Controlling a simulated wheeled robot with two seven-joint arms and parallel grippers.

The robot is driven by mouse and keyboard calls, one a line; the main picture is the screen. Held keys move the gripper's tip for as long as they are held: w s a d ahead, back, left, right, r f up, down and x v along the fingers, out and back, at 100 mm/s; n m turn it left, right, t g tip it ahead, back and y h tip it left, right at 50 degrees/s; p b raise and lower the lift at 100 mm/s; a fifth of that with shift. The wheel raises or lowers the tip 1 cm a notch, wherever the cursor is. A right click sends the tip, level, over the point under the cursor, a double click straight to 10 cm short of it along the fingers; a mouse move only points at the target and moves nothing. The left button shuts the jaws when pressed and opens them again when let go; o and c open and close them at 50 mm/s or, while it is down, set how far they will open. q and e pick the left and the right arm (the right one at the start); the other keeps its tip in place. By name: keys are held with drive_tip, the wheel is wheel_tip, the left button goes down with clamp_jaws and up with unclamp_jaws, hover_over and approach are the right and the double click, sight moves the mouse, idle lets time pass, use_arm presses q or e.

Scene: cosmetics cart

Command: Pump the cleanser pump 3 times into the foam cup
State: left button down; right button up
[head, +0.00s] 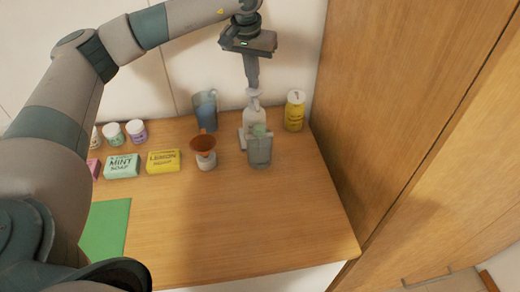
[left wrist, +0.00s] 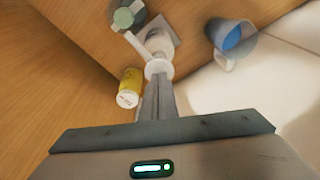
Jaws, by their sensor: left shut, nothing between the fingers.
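The cleanser pump (head: 252,118) is a pale bottle with a white pump head, standing upright near the back wall. It also shows in the left wrist view (left wrist: 160,42), its spout reaching over the cup. The foam cup (head: 259,154) is grey and see-through, just in front of the bottle, with something pale green at its top; it also shows in the left wrist view (left wrist: 128,16). My left gripper (head: 252,86) is shut and empty, pointing down directly over the pump head. Its tips look at or just above the head; contact is unclear. My right gripper is out of view.
A yellow bottle (head: 294,112) stands close right of the pump, a blue jug (head: 205,110) to its left. A brown funnel (head: 203,144) sits left of the cup. Soap boxes (head: 163,162), small jars and a green mat (head: 105,228) lie farther left. The front right tabletop is clear.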

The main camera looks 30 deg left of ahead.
use_arm(q)
drive_tip(key=shift+f+b, duration=0.6)
drive_tip(key=shift+f, duration=0.25)
drive_tip(key=shift+r, duration=0.15)
drive_tip(key=shift+r+p, duration=0.55)
drive_tip(key=shift+r, duration=0.4)
drive_tip(key=shift+f+b, duration=0.35)
drive_tip(key=shift+f, duration=0.05)
